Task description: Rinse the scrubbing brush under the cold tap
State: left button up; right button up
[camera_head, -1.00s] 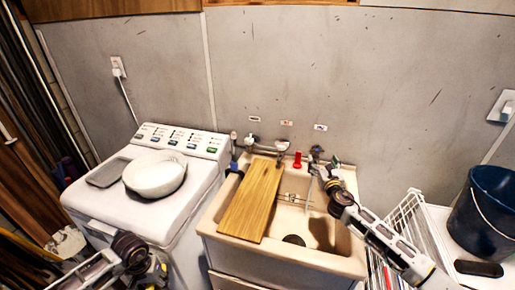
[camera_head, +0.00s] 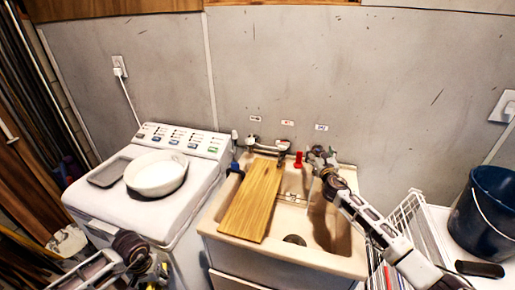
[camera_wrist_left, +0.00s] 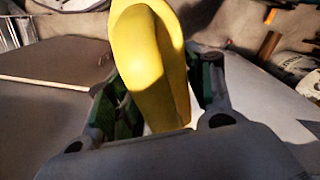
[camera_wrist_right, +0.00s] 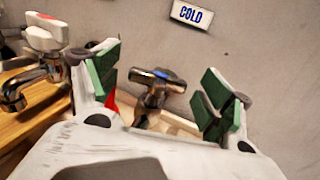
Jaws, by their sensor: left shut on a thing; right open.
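The cold tap (camera_wrist_right: 155,85), chrome with a blue mark on its handle, stands below the COLD label (camera_wrist_right: 191,14) in the right wrist view. My right gripper (camera_wrist_right: 160,90) is open, its green-padded fingers on either side of the tap handle in that view; I cannot tell if they touch it. In the head view this gripper (camera_head: 321,163) is at the back right of the sink (camera_head: 335,262) and largely hides the tap. My left gripper is shut on a yellow object (camera_wrist_left: 155,60), probably the scrubbing brush; no bristles show. It is low left in the head view, before the washing machine.
A wooden board (camera_head: 252,203) covers the sink's left part; the right basin is open. Another tap (camera_wrist_right: 40,65) and a red item (camera_head: 298,160) are at the sink's back. A white bowl (camera_head: 157,175) sits on the washing machine (camera_head: 110,207). A dark bucket (camera_head: 482,215) stands right.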

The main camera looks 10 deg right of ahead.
jog(key=shift+w, duration=0.15)
jog(key=shift+c, duration=0.2)
jog(key=c, duration=1)
pick_arm(q)
jog(key=shift+r+p, duration=0.3)
jog(key=shift+p, duration=0.05)
pick_arm(e)
jog(key=shift+m+h, duration=0.4)
jog(key=shift+h, duration=0.2)
pick_arm(q)
jog(key=shift+r, duration=0.15)
pick_arm(e)
jog(key=shift+a+h, duration=0.1)
jog(key=shift+h, duration=0.2)
pick_arm(q)
jog(key=shift+r+p, duration=0.4)
jog(key=shift+p, duration=0.1)
pick_arm(e)
jog(key=shift+w+m+g+h, duration=0.1)
jog(key=shift+m+g+h, duration=0.8)
jog(key=shift+m+h, duration=0.4)
jog(key=shift+h, duration=0.4)
